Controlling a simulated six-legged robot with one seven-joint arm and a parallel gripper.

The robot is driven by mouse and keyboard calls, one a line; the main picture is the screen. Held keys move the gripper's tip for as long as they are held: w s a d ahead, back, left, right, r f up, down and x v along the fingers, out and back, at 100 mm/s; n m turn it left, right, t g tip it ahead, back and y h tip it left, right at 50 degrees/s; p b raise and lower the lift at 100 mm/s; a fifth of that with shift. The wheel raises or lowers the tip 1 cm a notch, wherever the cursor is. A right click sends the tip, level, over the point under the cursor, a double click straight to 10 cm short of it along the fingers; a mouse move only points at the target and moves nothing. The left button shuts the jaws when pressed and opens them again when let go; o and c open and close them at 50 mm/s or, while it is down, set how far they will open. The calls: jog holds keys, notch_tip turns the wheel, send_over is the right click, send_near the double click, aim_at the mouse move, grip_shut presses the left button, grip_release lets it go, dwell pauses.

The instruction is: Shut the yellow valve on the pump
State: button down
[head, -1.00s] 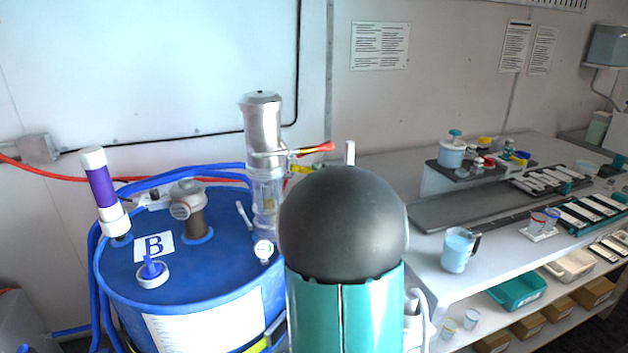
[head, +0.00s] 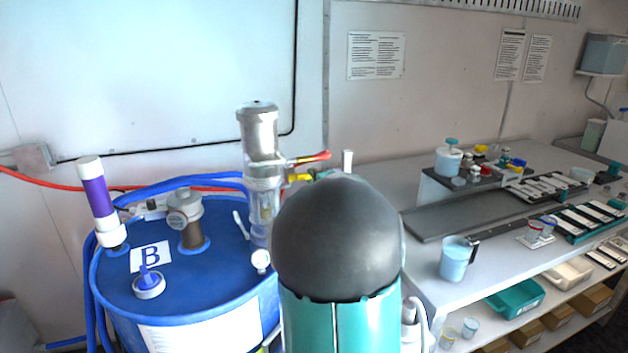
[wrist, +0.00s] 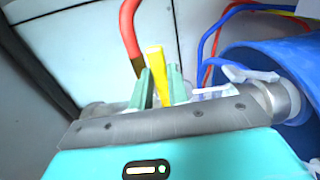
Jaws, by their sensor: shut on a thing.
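The pump (head: 258,140) is a silver and clear upright cylinder on the blue drum marked B, left of centre in the head view. My gripper is hidden behind my arm in the head view.
The blue drum (head: 215,300) bears a gauge, a purple and white tube (head: 97,200) and blue hoses. The bench (head: 420,275) on the right holds a blue jug (head: 455,260), trays and small pots. A wall stands close behind the pump.

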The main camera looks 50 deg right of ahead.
jog(key=c, duration=1.3)
grip_release()
jog(key=shift+s+a, duration=0.1)
jog(key=shift+c, duration=0.2)
jog(key=v, duration=1.3)
jog(key=shift+s, duration=0.25)
jog(key=shift+a, duration=0.1)
jog(key=shift+a+r, duration=0.1)
